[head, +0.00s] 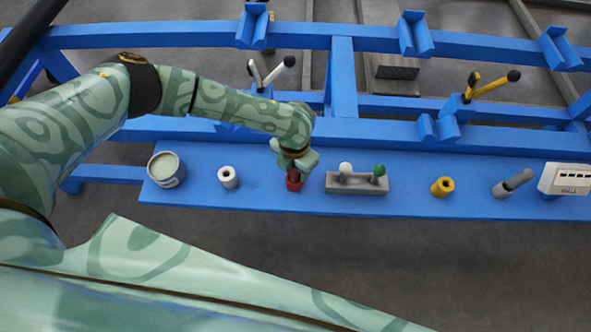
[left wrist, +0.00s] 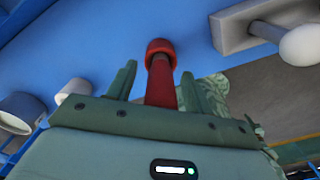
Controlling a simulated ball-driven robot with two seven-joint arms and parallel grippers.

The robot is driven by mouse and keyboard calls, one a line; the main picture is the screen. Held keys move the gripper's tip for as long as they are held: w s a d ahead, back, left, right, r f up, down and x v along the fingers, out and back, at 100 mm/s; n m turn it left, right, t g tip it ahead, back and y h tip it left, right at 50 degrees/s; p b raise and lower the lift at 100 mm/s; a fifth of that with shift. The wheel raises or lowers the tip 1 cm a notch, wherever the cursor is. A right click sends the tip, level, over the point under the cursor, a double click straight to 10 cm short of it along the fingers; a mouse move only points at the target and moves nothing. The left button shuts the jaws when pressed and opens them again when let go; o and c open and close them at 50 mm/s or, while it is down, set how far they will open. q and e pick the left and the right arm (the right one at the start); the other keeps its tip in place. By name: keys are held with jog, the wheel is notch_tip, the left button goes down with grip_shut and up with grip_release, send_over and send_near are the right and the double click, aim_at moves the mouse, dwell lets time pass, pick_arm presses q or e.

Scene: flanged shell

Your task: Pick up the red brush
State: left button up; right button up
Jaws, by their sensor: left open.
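The red brush (head: 293,182) is on the blue shelf, mostly covered from above by my left gripper (head: 294,163) in the head view. In the left wrist view the brush (left wrist: 160,80) shows as a red shaft with a wider round red end. It runs between the two green fingers of my left gripper (left wrist: 158,72). The fingers are open, with a visible gap on the left side of the shaft; the right finger looks close to it. I cannot tell whether it touches. My right gripper is not in view.
On the blue shelf (head: 405,205) are a tin (head: 166,170) and a white roll (head: 228,178) to the left. A grey block with white and green knobs (head: 356,184) stands close on the right. Farther right are a yellow roll (head: 442,187) and a grey cylinder (head: 512,184).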

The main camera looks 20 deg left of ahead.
pick_arm(q)
jog(key=shift+r, duration=0.1)
jog(key=c, duration=1.1)
jog(key=shift+o, duration=0.2)
notch_tip(320, 180, up, 10)
jog(key=p, duration=0.4)
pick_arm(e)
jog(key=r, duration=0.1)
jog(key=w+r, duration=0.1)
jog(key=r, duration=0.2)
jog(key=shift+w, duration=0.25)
